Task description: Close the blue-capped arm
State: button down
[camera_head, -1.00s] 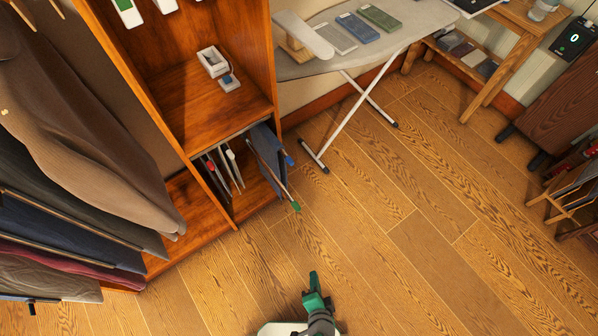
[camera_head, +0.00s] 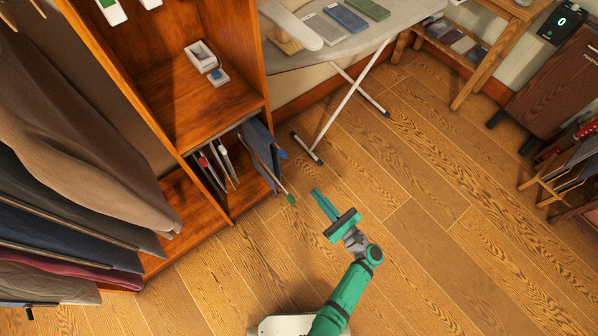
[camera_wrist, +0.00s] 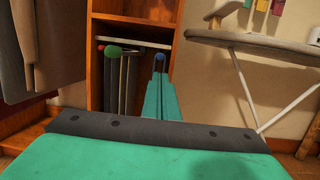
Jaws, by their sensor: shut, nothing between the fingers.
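The blue-capped arm (camera_head: 281,154) projects from the lower compartment of the wooden wardrobe, at its right side, with dark blue cloth by it. In the wrist view its round blue cap (camera_wrist: 160,58) shows just beyond my fingertips. The green-capped arm (camera_head: 291,199) sticks out further toward the room; its green cap (camera_wrist: 113,51) is left of the blue one in the wrist view. My gripper (camera_head: 316,193) is shut and empty, over the floor to the right of the green cap. In the wrist view my fingers (camera_wrist: 161,85) point forward at the compartment; I cannot tell the gap to the blue cap.
The ironing board (camera_head: 365,47) stands right of the wardrobe, its white legs (camera_head: 335,113) reaching the floor. Red- and white-capped arms (camera_head: 213,158) sit further inside the compartment. Clothes (camera_head: 70,120) hang at the left.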

jog(key=x, duration=1.4)
